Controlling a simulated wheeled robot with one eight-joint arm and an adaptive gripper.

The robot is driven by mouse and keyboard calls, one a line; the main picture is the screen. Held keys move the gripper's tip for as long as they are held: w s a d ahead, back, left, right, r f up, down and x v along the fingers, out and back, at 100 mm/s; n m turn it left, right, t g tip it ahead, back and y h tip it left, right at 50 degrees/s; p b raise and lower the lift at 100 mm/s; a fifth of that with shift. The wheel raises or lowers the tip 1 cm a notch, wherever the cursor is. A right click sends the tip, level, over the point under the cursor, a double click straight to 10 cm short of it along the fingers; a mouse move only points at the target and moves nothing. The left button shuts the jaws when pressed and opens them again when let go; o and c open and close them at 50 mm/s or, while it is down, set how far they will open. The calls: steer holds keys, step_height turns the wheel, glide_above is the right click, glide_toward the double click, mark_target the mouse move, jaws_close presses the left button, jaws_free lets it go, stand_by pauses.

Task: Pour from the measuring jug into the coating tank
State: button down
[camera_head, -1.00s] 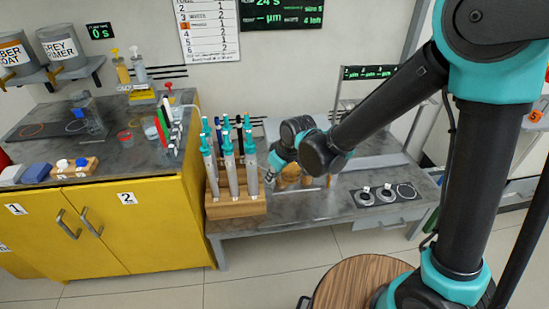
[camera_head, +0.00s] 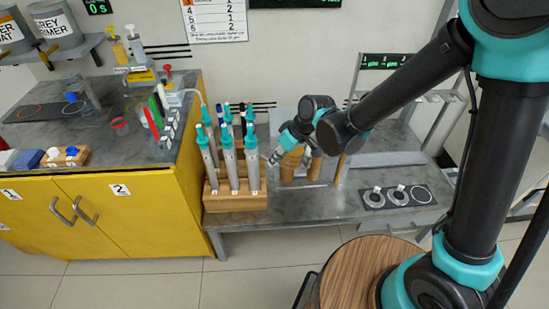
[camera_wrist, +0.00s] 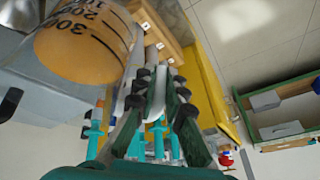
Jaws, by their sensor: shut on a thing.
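The measuring jug (camera_wrist: 85,45) is an amber, graduated vessel marked 100 to 300, large and close at the upper left of the wrist view. In the head view the amber shape (camera_head: 290,165) beside my gripper (camera_head: 275,157) appears to be this jug. My gripper is shut; its dark fingers (camera_wrist: 155,95) show in the wrist view with a pale thin piece between them, which I take as the jug's handle, though the contact is unclear. A shiny metal rim (camera_wrist: 14,14) shows beside the jug; I cannot tell whether it is the coating tank.
A wooden rack (camera_head: 235,201) of teal-topped tubes stands close left of my gripper. The bench front is fairly clear.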

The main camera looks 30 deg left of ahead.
steer(key=shift+w+d+r+m+g+y, duration=0.25)
steer(key=shift+w+r+g+y, duration=0.3)
steer(key=shift+g, duration=0.3)
steer(key=shift+w+d+r+m+g+y, duration=0.2)
steer(key=shift+w+r+g+y, duration=0.35)
steer(key=shift+g, duration=0.35)
steer(key=shift+w+d+r+m+g+y, duration=0.15)
steer(key=shift+w+d+r+g+y, duration=0.2)
steer(key=shift+w+g, duration=0.4)
steer(key=shift+s+a, duration=0.1)
steer(key=shift+s, duration=0.2)
steer(key=shift+w+d+r+g+y, duration=0.2)
steer(key=shift+w+r+g+y, duration=0.15)
steer(key=shift+r+g, duration=0.25)
steer(key=shift+w+r, duration=0.1)
steer(key=shift+w, duration=0.05)
steer(key=shift+w+d+r+m+g+y, duration=0.1)
steer(key=shift+r+m+g+y, duration=0.05)
steer(key=shift+m+g+y, duration=0.15)
steer(key=shift+r, duration=0.1)
steer(key=shift+w+d+r, duration=0.1)
steer(key=shift+w+r, duration=0.05)
steer(key=shift+w, duration=0.05)
steer(key=shift+g, duration=0.3)
